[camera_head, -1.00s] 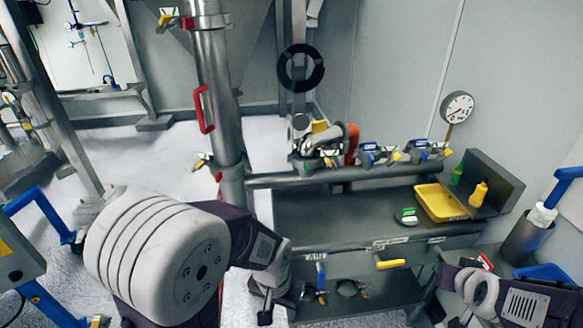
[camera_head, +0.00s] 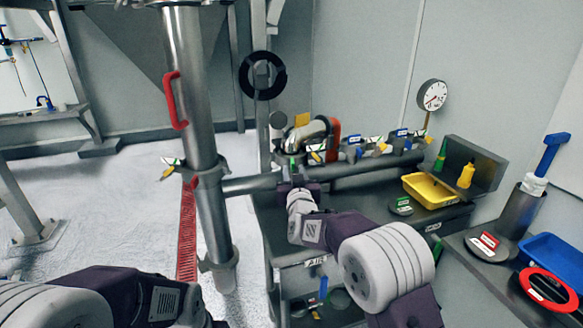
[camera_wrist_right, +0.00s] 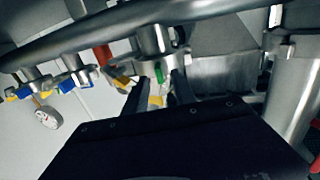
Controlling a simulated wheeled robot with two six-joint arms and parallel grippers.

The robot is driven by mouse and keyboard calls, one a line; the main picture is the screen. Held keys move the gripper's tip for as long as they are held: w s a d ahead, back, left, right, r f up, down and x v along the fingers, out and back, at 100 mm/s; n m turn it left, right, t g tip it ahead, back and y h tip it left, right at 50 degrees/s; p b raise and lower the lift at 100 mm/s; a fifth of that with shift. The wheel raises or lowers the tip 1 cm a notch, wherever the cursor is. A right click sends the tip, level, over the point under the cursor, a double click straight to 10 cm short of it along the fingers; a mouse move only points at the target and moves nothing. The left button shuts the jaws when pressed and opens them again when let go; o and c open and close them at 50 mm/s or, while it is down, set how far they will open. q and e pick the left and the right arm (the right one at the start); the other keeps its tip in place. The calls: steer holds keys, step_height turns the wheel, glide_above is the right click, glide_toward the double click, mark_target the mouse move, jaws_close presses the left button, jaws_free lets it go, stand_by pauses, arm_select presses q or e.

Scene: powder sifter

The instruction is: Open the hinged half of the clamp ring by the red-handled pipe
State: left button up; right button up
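The steel pipe (camera_head: 190,70) with the red handle (camera_head: 174,100) stands upright at left. A clamp (camera_head: 206,174) with a green, white and yellow latch (camera_head: 170,168) is around it. My right gripper (camera_head: 292,171) is to the right of this pipe, at the end of the horizontal pipe (camera_head: 250,185). In the right wrist view my two dark fingers (camera_wrist_right: 158,92) are apart, with a green tab (camera_wrist_right: 159,74) and a yellow piece (camera_wrist_right: 156,101) showing between them, below a steel fitting (camera_wrist_right: 152,42). Contact cannot be told. My left arm is at bottom left, its gripper out of frame.
A row of clamps with blue and yellow latches (camera_head: 376,146) lies along a rail behind my right arm. A yellow tray (camera_head: 432,197), yellow bottle (camera_head: 466,176) and blue tray (camera_head: 556,256) stand at right.

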mark_target(293, 167)
steer(key=w, duration=0.3)
steer(key=shift+w+a, duration=0.1)
steer(key=shift+a, duration=0.05)
jaws_close()
stand_by(1.3)
